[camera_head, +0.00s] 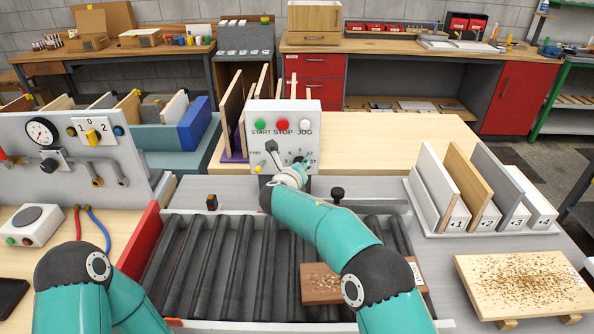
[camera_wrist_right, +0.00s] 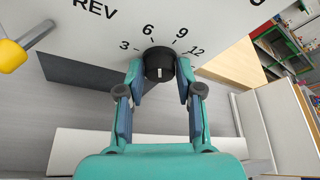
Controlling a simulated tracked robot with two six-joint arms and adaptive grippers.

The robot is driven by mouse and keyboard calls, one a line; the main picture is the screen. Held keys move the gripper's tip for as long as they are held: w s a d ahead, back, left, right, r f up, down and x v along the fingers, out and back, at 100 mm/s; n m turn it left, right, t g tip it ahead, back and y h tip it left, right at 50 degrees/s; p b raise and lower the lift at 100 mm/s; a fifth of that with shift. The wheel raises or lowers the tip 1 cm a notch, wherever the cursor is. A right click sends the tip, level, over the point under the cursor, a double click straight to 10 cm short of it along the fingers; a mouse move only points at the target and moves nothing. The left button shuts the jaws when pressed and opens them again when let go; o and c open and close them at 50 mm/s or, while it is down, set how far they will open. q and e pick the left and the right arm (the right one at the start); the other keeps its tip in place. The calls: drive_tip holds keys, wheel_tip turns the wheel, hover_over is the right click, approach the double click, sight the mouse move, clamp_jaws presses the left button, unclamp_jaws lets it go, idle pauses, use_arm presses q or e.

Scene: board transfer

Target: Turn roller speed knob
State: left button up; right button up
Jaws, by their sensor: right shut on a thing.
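The roller speed knob (camera_wrist_right: 159,55) is a round black dial on the grey-white control panel (camera_head: 308,112), with 3, 6, 9 and 12 printed around its upper side. A short white mark shows on the knob's face. My right gripper (camera_wrist_right: 160,77) has one finger on each side of the knob and is shut on it. In the head view my right gripper (camera_head: 301,168) is at the lower right of the panel and mostly covers the knob. My left arm shows at the lower left of the head view; its gripper is out of frame.
A yellow-tipped lever (camera_wrist_right: 12,54) stands left of the knob, by REV. Green, red and white buttons (camera_head: 282,124) sit above. The roller bed (camera_head: 215,265) lies below, with a brown board (camera_head: 320,283) under my right arm. A board rack (camera_head: 420,215) stands to the right.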

drive_tip(key=shift+d+f+m+y+b, duration=0.1)
drive_tip(key=shift+f+m+y+b, duration=0.05)
drive_tip(key=shift+m+y+b, duration=0.8)
drive_tip(key=shift+d+f+m+y+b, duration=0.1)
drive_tip(key=shift+m+y+b, duration=0.55)
drive_tip(key=shift+m+b, duration=0.55)
drive_tip(key=o, duration=1.1)
drive_tip(key=shift+o, duration=0.2)
drive_tip(key=shift+r, duration=0.15)
drive_tip(key=shift+r, duration=0.1)
drive_tip(key=v, duration=1.2)
